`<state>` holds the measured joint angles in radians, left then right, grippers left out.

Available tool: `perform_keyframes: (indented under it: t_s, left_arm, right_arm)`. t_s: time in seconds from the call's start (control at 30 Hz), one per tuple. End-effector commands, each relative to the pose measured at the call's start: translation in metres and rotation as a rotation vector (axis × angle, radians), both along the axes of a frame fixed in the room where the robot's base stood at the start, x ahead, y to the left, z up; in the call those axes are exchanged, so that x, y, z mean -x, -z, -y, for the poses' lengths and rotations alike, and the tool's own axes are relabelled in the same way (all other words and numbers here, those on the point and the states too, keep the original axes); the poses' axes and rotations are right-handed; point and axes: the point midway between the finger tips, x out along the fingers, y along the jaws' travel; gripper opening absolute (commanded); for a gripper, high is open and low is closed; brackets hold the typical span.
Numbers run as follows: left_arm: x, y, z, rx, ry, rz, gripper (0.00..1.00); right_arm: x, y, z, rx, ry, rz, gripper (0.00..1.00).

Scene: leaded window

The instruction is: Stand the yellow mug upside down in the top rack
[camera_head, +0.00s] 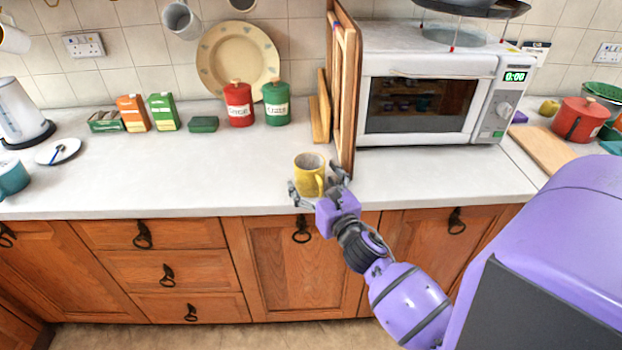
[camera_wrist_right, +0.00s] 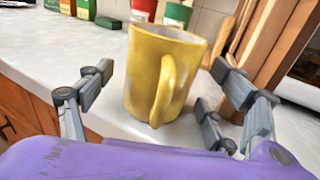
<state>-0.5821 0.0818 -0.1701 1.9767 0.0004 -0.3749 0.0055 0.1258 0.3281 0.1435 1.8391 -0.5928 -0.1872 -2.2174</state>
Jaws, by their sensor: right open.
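The yellow mug (camera_head: 308,176) stands upright on the white counter near its front edge. Its open rim faces up and its handle points toward my right gripper. In the right wrist view the mug (camera_wrist_right: 150,75) stands ahead, between the spread fingers. My right gripper (camera_head: 318,183) is open at the counter's front edge, its fingers apart on either side of the mug. In the right wrist view the gripper (camera_wrist_right: 165,100) shows a gap between finger and mug on the left; the right finger is nearer the mug. No top rack is in view. My left gripper is not in view.
A wooden frame (camera_head: 343,90) stands upright just behind and right of the mug, beside a white microwave (camera_head: 480,95). Red (camera_head: 239,105) and green (camera_head: 276,104) canisters stand at the back. The counter (camera_head: 200,165) left of the mug is clear.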

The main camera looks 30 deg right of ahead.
Motion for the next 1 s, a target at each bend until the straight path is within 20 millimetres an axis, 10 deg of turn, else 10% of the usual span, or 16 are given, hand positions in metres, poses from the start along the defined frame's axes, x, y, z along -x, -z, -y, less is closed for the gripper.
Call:
perform_keyframes:
  t_s: [0.6, 1.0]
  left_arm:
    - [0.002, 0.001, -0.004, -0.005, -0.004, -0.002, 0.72]
    - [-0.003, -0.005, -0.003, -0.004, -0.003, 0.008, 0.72]
  right_arm:
    - [0.000, -0.001, 0.000, 0.001, -0.001, 0.002, 0.11]
    - [0.000, -0.019, 0.000, 0.004, -0.002, 0.005, 0.11]
